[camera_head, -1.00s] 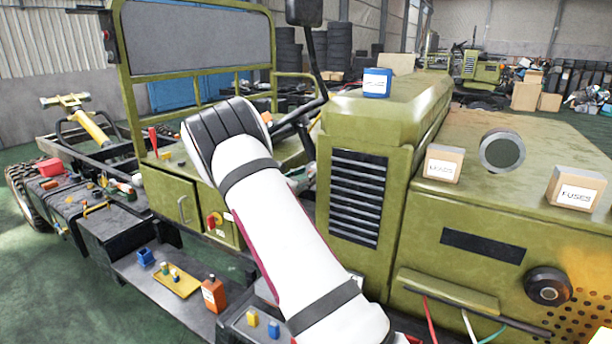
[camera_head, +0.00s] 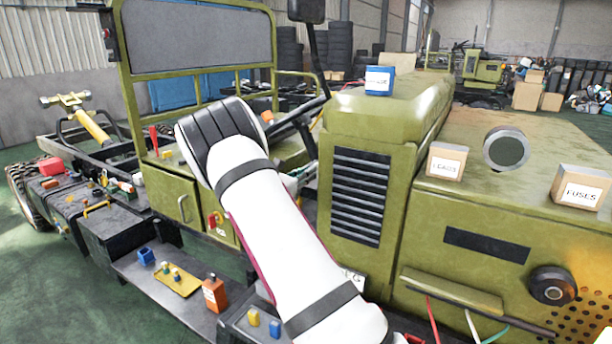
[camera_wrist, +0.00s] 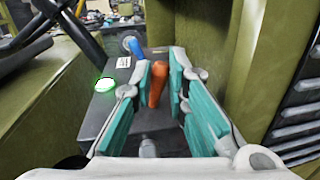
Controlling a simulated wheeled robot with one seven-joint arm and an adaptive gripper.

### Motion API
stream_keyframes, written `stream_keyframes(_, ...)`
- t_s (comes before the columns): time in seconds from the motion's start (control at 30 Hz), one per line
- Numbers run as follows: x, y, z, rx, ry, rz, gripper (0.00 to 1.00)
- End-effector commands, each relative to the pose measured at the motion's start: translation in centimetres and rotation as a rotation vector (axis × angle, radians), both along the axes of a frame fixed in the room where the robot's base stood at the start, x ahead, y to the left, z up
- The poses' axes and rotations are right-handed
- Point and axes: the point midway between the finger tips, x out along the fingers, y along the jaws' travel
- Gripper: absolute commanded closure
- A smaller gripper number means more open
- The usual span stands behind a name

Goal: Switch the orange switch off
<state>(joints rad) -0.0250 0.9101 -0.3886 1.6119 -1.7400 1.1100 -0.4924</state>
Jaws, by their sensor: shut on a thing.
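The orange switch (camera_wrist: 158,86) shows in the wrist view as an orange lever standing on a dark grey box (camera_wrist: 97,128). My gripper (camera_wrist: 160,68), with teal finger pads, has its fingertips on either side of the lever and is shut on it. A green light (camera_wrist: 104,85) glows on the box to the left of the lever. A blue lever (camera_wrist: 134,46) stands beyond it, by a white label (camera_wrist: 123,62). In the head view my arm hides the gripper and the orange switch.
An olive wall rises close to the right of the fingers, with a louvred grille (camera_head: 357,197) on the vehicle. A steering wheel rim (camera_wrist: 30,45) is at the left in the wrist view. LEADS (camera_head: 446,161) and FUSES (camera_head: 580,188) boxes sit on the hood.

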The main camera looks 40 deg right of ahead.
Motion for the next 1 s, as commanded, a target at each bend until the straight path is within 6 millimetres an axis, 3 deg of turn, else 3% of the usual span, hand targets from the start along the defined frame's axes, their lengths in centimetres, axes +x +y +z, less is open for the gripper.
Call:
stream_keyframes(0.6, 1.9, 0.7, -0.3, -0.161, 0.46, 0.0, 1.0)
stream_keyframes(1.0, 2.4, 0.9, -0.5, -0.217, 0.622, -0.001, 1.0)
